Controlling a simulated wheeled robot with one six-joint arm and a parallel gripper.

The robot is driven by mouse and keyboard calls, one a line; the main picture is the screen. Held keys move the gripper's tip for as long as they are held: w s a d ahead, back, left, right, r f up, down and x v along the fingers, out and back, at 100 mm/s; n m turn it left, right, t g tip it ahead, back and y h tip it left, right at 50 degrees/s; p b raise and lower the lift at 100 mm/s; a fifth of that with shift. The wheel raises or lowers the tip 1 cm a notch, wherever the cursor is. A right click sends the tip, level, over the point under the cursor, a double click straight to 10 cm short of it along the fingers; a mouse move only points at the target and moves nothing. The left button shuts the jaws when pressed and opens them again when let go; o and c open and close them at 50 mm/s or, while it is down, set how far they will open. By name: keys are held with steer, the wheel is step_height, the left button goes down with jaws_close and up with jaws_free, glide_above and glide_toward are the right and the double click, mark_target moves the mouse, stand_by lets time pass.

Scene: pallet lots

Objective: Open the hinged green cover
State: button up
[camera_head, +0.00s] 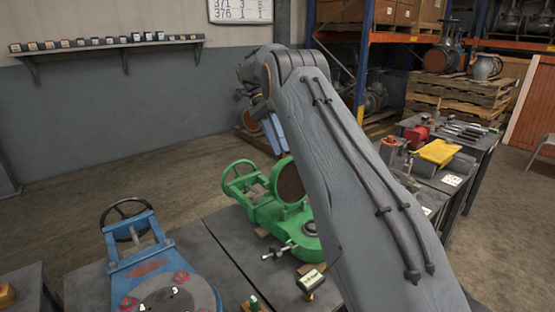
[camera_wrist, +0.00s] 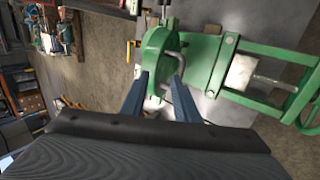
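The green valve body (camera_head: 265,212) lies on the dark bench in the head view, with a green handwheel at its left. A round piece with a green rim and a brown face (camera_head: 291,184) stands upright on it; I take this as the hinged cover. In the wrist view a rounded green part (camera_wrist: 155,50), likely this cover, carries a bent grey handle (camera_wrist: 181,55). My gripper (camera_head: 277,151) is above it, pointing down. In the wrist view its blue fingers (camera_wrist: 161,76) are apart, near the handle. Contact cannot be told.
A blue valve (camera_head: 150,265) with a dark handwheel stands at the front left. A small labelled block (camera_head: 311,281) and a T-handled tool (camera_head: 277,252) lie near the green valve. A second bench with a yellow item (camera_head: 437,152) is at right. Floor at left is clear.

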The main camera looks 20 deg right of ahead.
step_height(320, 180, up, 4)
steer(key=shift+f+p, duration=0.25)
steer(key=shift+p, duration=0.65)
steer(key=s+a+n, duration=0.1)
steer(key=s+n, duration=0.1)
steer(key=s+a+n+t, duration=0.1)
steer(key=s+a+n, duration=0.1)
steer(key=s+a+f+n+t+p, duration=0.1)
steer(key=s, duration=0.1)
steer(key=shift+s+a+n, duration=0.15)
steer(key=shift+a+n, duration=0.2)
steer(key=shift+n, duration=0.05)
steer(key=s+a+f+n+t, duration=0.1)
steer(key=s+a+f+n, duration=0.1)
steer(key=s, duration=0.8)
steer(key=s+a+f+n+t+y+p, duration=0.1)
steer(key=s+a+f+n+t, duration=0.1)
steer(key=s, duration=0.8)
steer(key=s+a+f+n+t+p, duration=0.1)
steer(key=s+a+f+n, duration=0.2)
steer(key=s, duration=0.7)
steer(key=shift+a+f+n+t+y, duration=0.4)
steer(key=shift+a+n, duration=0.5)
steer(key=shift+n, duration=0.2)
